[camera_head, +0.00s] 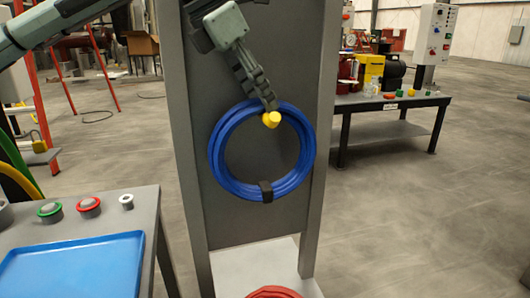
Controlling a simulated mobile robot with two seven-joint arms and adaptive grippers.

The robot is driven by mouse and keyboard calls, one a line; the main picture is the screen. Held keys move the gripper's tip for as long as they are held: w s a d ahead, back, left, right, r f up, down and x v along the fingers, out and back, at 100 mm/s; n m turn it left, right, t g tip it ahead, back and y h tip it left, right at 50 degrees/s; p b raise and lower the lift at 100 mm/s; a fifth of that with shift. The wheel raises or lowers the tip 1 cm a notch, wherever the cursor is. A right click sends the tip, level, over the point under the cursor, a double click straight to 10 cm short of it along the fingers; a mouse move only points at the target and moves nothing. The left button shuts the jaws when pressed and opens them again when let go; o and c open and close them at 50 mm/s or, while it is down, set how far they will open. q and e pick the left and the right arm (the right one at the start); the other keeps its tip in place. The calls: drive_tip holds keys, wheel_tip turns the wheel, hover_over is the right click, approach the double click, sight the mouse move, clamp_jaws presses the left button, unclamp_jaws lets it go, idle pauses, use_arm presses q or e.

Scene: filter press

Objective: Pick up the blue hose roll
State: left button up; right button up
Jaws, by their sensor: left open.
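The blue hose roll (221,163) hangs upright against a grey panel (262,218), with a black strap (266,191) around its bottom. A yellow peg-like end (271,119) shows at the roll's upper right. My left gripper (268,103) reaches down from above, and its fingertips are at the top right of the roll, just above the yellow end. It is open. The fingers overlap in this view, so I cannot tell whether they touch the hose or straddle it. My right gripper is not in view.
A red coil (273,292) lies at the panel's light base (255,264). Grey posts (321,150) flank the panel. A table with a blue tray (75,270) and buttons stands at the lower left. A dark workbench (385,103) stands at the back right. Floor at right is clear.

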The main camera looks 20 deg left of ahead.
use_arm(q)
drive_tip(key=shift+c, duration=0.4)
drive_tip(key=shift+c, duration=1.2)
clamp_jaws()
drive_tip(key=shift+r, duration=0.1)
drive_tip(key=shift+r, duration=0.1)
